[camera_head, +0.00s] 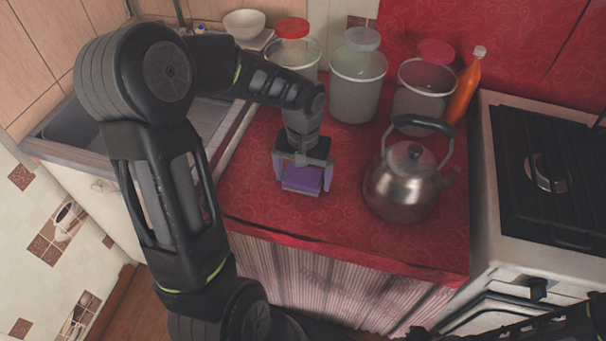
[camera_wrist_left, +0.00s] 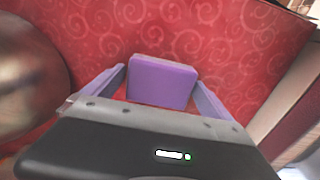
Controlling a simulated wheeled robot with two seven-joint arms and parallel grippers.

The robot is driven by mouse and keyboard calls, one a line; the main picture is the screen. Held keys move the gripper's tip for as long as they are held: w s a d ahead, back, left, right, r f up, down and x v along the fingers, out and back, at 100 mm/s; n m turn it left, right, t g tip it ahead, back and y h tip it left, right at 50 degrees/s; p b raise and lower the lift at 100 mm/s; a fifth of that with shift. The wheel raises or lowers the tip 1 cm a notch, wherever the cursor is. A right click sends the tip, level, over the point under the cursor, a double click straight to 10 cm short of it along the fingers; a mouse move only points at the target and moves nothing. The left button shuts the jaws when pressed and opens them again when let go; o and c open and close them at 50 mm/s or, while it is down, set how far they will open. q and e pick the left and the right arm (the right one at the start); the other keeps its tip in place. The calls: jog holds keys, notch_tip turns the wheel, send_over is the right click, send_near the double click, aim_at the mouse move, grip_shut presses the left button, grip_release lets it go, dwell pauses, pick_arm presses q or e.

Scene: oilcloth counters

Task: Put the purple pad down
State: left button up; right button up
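The purple pad (camera_head: 302,180) is a small flat block between the fingers of my left gripper (camera_head: 303,176), low over the red cloth-covered counter (camera_head: 255,194). In the left wrist view the pad (camera_wrist_left: 162,82) fills the space between the two purplish fingertips (camera_wrist_left: 161,76), which lie against its sides. The gripper points down. I cannot tell whether the pad's underside touches the cloth. My right gripper is not in view.
A steel kettle (camera_head: 402,186) stands close to the right of my left gripper. Lidded jars (camera_head: 356,85) and an orange bottle (camera_head: 465,88) stand behind. The stove (camera_head: 550,170) is at the right, a sink (camera_head: 75,130) at the left. The counter's front edge is near.

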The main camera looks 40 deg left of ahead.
aim_at(303, 175)
pick_arm(q)
notch_tip(303, 175, up, 12)
jog(key=shift+r, duration=0.15)
dwell(0.7)
dwell(0.7)
